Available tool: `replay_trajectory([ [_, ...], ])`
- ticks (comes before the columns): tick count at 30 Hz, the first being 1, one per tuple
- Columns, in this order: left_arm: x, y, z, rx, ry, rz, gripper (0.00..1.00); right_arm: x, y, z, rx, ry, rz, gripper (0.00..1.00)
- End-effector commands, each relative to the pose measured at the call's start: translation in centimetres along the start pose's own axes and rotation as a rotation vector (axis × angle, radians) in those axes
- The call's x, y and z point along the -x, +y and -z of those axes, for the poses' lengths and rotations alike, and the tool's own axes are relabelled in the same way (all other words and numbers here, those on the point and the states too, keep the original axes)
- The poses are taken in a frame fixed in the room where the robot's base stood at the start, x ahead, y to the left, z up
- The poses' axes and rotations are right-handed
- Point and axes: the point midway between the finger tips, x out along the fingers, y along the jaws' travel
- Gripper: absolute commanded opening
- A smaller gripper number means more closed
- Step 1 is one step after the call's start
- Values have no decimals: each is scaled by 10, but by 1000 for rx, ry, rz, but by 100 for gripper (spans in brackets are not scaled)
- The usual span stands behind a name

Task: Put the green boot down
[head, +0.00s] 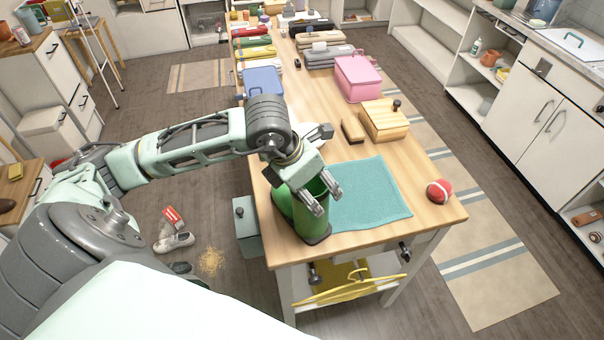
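The green boot (286,207) stands upright on the front left corner of the wooden table (435,212), its dark sole on the tabletop near the edge. My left gripper (327,203) is over the boot's top, pointing down towards the front. Its two fingers are spread with a gap between them, and they cover part of the boot's shaft. Whether a finger touches the boot is hard to see. My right gripper is out of view.
A teal cloth (372,196) lies right of the boot. A red ball (439,191) is near the right corner. Shoes (174,242) lie on the floor at left.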

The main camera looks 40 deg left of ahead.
Motion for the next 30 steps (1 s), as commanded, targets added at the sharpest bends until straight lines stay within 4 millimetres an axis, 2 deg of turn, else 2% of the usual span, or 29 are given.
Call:
replay_trajectory([
  [2,0,0,0,0,0,0,61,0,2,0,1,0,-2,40],
  [20,0,0,0,0,-1,-1,8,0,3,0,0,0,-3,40],
  [30,3,1,-3,-1,-6,-2,7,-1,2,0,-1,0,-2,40],
])
